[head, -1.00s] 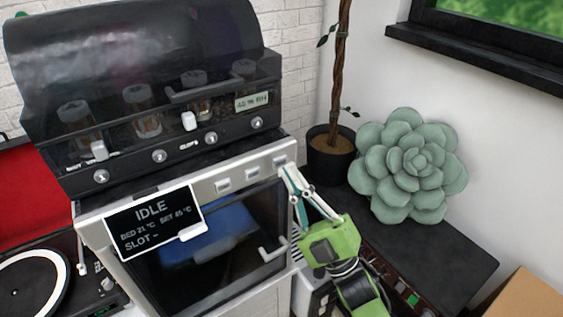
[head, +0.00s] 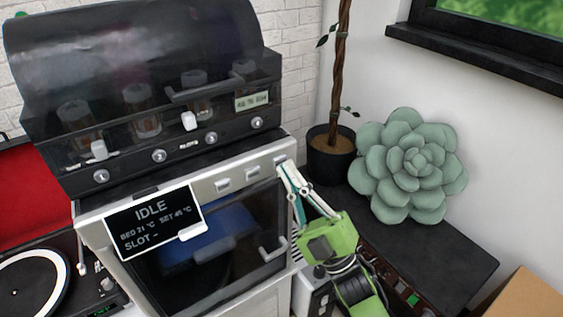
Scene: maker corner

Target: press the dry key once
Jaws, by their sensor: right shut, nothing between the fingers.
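The silver front panel (head: 236,181) of the dryer carries a row of small keys: a left key (head: 222,186), a middle key (head: 252,172) and a right key (head: 280,160). Their labels are too small to read, so I cannot tell which is the dry key. My right gripper (head: 285,168) is shut and empty. Its fingertips are at the right key and partly cover its lower edge; I cannot tell whether they touch it. The display (head: 153,222) reads IDLE, bed 21 °C, set 45 °C, slot –. My left gripper is not in view.
A potted plant (head: 328,165) and a green succulent-shaped cushion (head: 410,165) are to the right on a black surface (head: 455,262). A turntable (head: 35,285) is at the lower left.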

